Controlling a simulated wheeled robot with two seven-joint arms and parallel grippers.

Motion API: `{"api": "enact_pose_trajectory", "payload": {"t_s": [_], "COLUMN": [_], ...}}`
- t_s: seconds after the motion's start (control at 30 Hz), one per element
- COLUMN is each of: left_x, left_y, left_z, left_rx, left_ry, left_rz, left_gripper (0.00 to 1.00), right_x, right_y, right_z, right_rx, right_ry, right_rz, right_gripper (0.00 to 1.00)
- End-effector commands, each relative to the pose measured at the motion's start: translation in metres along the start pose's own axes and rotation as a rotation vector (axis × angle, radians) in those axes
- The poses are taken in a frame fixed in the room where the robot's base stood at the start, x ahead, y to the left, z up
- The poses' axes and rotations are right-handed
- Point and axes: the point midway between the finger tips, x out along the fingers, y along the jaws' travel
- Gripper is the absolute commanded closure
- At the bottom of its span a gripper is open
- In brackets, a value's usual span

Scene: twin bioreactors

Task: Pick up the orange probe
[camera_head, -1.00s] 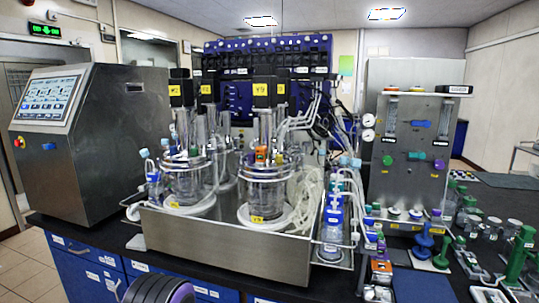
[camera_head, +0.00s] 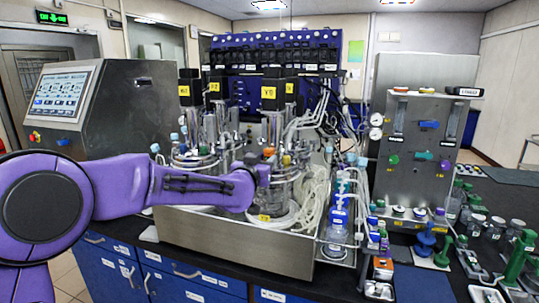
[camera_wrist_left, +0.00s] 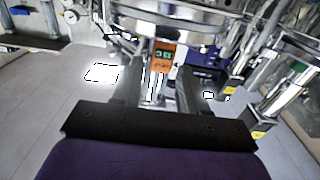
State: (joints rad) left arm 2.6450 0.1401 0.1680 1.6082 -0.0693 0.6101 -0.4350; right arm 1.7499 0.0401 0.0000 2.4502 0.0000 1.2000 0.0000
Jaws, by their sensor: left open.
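The orange probe (camera_head: 269,152) stands at the top of the right glass vessel (camera_head: 285,187) of the twin bioreactors. In the left wrist view the orange probe (camera_wrist_left: 162,57) shows its orange body with a small dark display, below a round metal lid rim. My left gripper (camera_head: 263,173) reaches in from the left, in front of that vessel and just below the probe's orange top. In the wrist view the left gripper (camera_wrist_left: 164,72) is open, its two dark fingers pointing toward the probe, which appears between their tips. Contact cannot be judged. My right gripper is out of view.
The vessels stand in a steel tray (camera_head: 235,243) on a black bench. Clear tubing (camera_head: 318,190) crowds the right vessel's side. A bottle (camera_head: 336,222) stands right of it. A screen console (camera_head: 110,108) is at the left, a gas panel (camera_head: 418,140) at the right.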

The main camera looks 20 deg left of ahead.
Motion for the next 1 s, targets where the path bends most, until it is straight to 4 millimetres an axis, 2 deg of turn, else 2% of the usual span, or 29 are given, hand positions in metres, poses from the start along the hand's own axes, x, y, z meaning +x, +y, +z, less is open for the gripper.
{"api": "enact_pose_trajectory", "payload": {"t_s": [0.3, 0.4, 0.67, 0.77, 0.8, 1.0], "left_x": [0.045, 0.058, 0.062, 0.062, 0.062, 0.062], "left_y": [-0.004, -0.003, -0.003, -0.003, -0.003, -0.003], "left_z": [0.003, 0.005, 0.008, 0.008, 0.008, 0.008], "left_rx": [-0.002, -0.001, -0.001, -0.001, -0.001, -0.001], "left_ry": [-0.003, -0.003, -0.002, -0.002, -0.002, -0.001], "left_rz": [-0.001, 0.0, 0.0, 0.0, 0.0, 0.0], "left_gripper": [0.57, 0.57, 0.57, 0.87, 1.0, 1.0], "right_x": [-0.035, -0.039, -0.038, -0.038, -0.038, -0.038], "right_y": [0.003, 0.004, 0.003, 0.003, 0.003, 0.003], "right_z": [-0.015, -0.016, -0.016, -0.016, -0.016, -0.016], "right_rx": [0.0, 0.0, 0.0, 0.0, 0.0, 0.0], "right_ry": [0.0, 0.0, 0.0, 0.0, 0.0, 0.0], "right_rz": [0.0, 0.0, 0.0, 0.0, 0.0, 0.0], "right_gripper": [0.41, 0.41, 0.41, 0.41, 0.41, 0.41]}}
